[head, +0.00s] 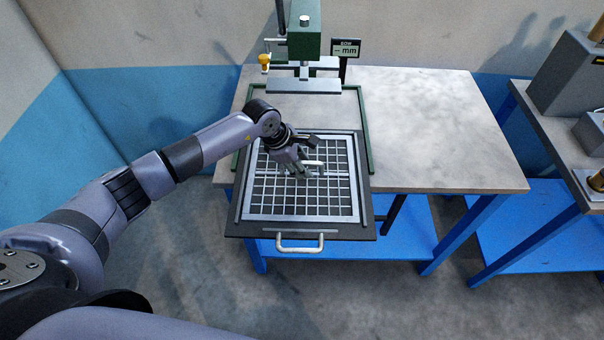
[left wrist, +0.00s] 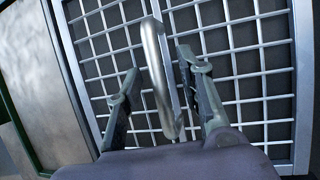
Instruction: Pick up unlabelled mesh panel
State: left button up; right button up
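The mesh panel (head: 290,211) is a square silver frame with a wire grid, lying in a dark pull-out tray (head: 359,231) at the front of the table. I see no label on the part of it that shows. A raised metal handle (left wrist: 160,78) stands at its middle. My left gripper (head: 310,170) is over the middle of the panel. In the left wrist view its two fingers (left wrist: 158,82) are apart, one on each side of the handle. I cannot tell whether they touch it. My right gripper is not in view.
A green press (head: 304,45) and a small "mm" display (head: 346,48) stand behind the tray. The table top (head: 430,125) to the right is clear. The tray has a front pull handle (head: 300,249). A second bench (head: 560,135) with grey equipment stands at the far right.

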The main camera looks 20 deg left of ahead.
pick_arm(q)
jog(key=shift+f, duration=0.2)
jog(key=shift+c, duration=0.2)
grip_shut()
dwell(0.4)
dwell(0.5)
jog(key=shift+w+r, duration=0.1)
jog(key=shift+r, duration=0.05)
